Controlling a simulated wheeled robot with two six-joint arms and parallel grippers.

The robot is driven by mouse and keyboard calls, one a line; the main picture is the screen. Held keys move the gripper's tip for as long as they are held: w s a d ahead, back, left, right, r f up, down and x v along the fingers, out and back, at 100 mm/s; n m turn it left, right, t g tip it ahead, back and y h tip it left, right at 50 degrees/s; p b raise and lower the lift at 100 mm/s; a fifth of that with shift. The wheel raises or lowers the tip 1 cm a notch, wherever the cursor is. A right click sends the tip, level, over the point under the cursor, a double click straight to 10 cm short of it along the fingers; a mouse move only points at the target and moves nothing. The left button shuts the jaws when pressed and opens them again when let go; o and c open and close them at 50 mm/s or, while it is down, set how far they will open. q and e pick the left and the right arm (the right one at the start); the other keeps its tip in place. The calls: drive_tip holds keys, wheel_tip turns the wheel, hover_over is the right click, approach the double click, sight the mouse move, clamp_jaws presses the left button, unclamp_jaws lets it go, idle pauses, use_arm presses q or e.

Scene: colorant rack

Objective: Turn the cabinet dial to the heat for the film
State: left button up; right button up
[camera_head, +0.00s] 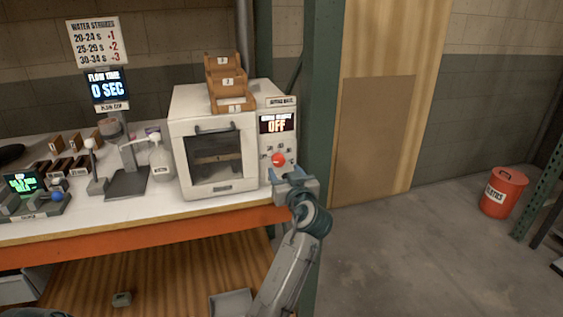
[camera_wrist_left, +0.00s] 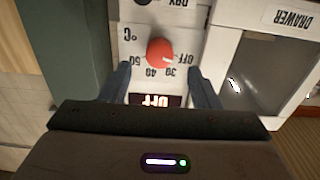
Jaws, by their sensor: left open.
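The white cabinet (camera_head: 212,150) stands on the bench, with a control panel on its right side. Its red round dial (camera_head: 278,159) sits below a display (camera_head: 277,124) that reads OFF. In the left wrist view the dial (camera_wrist_left: 160,52) has marks OFF, 30, 40 and 50 around it, and its white line points roughly toward OFF. My left gripper (camera_head: 290,172) is open in front of the panel. In the wrist view its fingers (camera_wrist_left: 159,70) lie on either side of the dial, apart from it, with nothing held. My right gripper is not in view.
Wooden trays (camera_head: 226,82) stand on the cabinet. A white bottle (camera_head: 160,158) and other equipment stand to its left. A sign (camera_head: 95,41) lists water strokes by flow time. A green post (camera_head: 322,100) rises right of the panel. The floor to the right is clear up to a red bin (camera_head: 503,192).

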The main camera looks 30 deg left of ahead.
sight(280, 162)
use_arm(q)
drive_tip(key=shift+p+x, duration=0.45)
drive_tip(key=shift+x, duration=2.3)
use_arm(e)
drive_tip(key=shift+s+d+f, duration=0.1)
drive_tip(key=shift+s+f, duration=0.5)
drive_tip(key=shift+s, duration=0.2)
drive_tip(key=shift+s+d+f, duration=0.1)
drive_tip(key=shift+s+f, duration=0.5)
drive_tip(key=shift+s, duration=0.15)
use_arm(q)
drive_tip(key=c, duration=1)
